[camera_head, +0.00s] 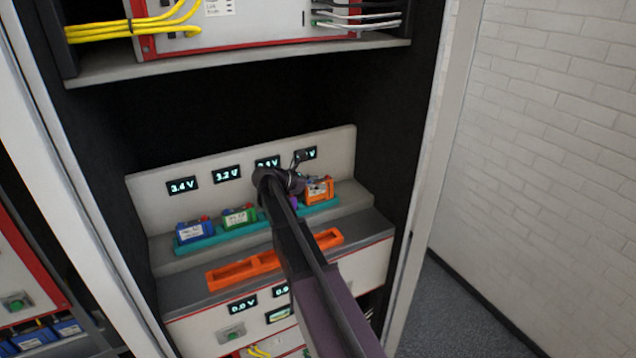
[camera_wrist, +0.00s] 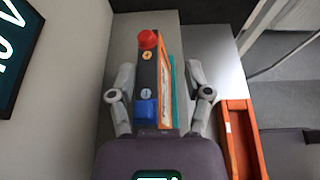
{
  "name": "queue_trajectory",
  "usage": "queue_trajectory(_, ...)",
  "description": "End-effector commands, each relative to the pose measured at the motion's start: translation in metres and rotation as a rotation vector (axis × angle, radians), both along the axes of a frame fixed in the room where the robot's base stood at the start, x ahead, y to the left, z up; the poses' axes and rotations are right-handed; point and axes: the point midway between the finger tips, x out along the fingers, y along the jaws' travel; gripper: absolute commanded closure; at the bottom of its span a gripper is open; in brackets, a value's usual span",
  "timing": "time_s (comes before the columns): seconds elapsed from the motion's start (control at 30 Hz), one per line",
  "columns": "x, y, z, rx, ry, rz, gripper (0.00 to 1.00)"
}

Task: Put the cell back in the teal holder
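The teal holder (camera_head: 222,234) lies on the shelf ledge below the displays. A blue cell (camera_head: 194,230) and a green cell (camera_head: 239,217) stand in its left part. The orange cell (camera_head: 319,189) stands upright at its right end; how deep it sits is unclear. In the wrist view, the orange cell (camera_wrist: 164,75) shows a red and a blue terminal on top, with a teal strip of the holder (camera_wrist: 180,92) beside it. My gripper (camera_wrist: 161,90) is open around the cell, with a finger on each side and visible gaps. My arm hides the holder's middle, where a bit of purple shows.
An empty-looking orange tray (camera_head: 233,273) lies on the lower ledge in front; it shows at right in the wrist view (camera_wrist: 238,135). A panel with lit displays (camera_head: 183,186) stands behind the cells. Cabinet walls close both sides, and an upper shelf (camera_head: 240,63) is above.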

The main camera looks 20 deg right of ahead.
Motion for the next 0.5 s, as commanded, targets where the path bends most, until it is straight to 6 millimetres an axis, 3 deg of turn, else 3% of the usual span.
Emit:
queue_trajectory(0.03,-0.0015,0.0024,-0.0075,0.02,0.001,-0.001,0.35)
queue_trajectory(0.5,-0.0014,0.0031,-0.0025,0.021,0.002,0.0,0.35)
